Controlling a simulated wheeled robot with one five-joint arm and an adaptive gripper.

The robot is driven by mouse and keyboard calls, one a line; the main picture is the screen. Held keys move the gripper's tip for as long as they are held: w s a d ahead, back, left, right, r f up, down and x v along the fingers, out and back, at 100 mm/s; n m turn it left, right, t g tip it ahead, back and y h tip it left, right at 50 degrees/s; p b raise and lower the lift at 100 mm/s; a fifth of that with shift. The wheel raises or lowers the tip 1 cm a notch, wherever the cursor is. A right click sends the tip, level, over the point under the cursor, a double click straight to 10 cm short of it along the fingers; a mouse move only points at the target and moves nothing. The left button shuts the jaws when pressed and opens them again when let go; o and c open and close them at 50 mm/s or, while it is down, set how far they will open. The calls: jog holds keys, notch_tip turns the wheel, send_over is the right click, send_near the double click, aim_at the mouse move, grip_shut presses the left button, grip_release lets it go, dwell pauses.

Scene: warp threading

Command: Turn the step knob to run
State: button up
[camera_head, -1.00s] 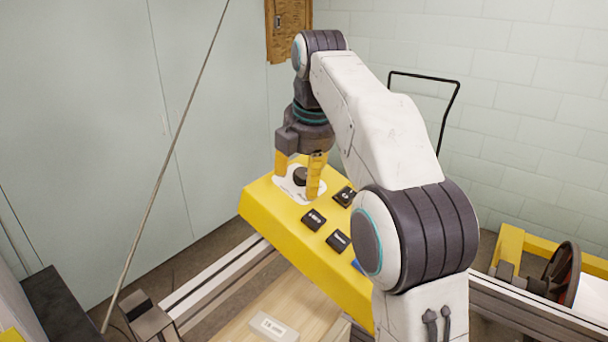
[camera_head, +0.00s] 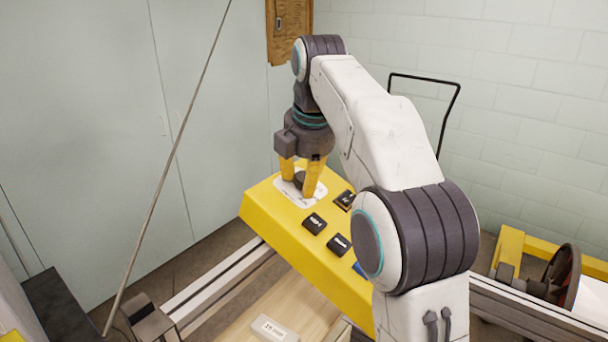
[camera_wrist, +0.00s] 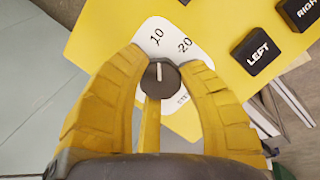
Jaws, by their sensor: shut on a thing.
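The step knob (camera_wrist: 160,78) is a small dark round knob with a white pointer line. It sits on a white dial plate (camera_wrist: 190,35) on the yellow control panel (camera_head: 266,208). The marks "10" and "20" show in the wrist view, with the pointer close to straight up between them. The "run" mark is not visible. My gripper (camera_wrist: 160,72) has its yellow fingers closed on both sides of the knob. In the head view, the fingers (camera_head: 301,182) reach down to the plate and partly cover the knob.
Black buttons stand beside the dial, including LEFT (camera_wrist: 258,52) and RIGHT (camera_wrist: 300,12). A small white block (camera_head: 273,329) lies on the wooden surface below the panel. A thin pole (camera_head: 165,170) slants at the left. A wall is behind.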

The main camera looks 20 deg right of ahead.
jog(key=shift+r+m+g+p, duration=0.3)
jog(key=shift+m+p, duration=0.4)
jog(key=shift+p, duration=0.35)
jog(key=shift+f+m+p, duration=0.3)
jog(key=shift+m+p, duration=0.1)
jog(key=shift+p, duration=0.2)
jog(key=shift+f, duration=0.1)
jog(key=o, duration=1.2)
jog(key=shift+d, duration=0.1)
jog(key=shift+c, duration=0.2)
jog(key=shift+r, duration=0.2)
jog(key=shift+v, duration=3.6)
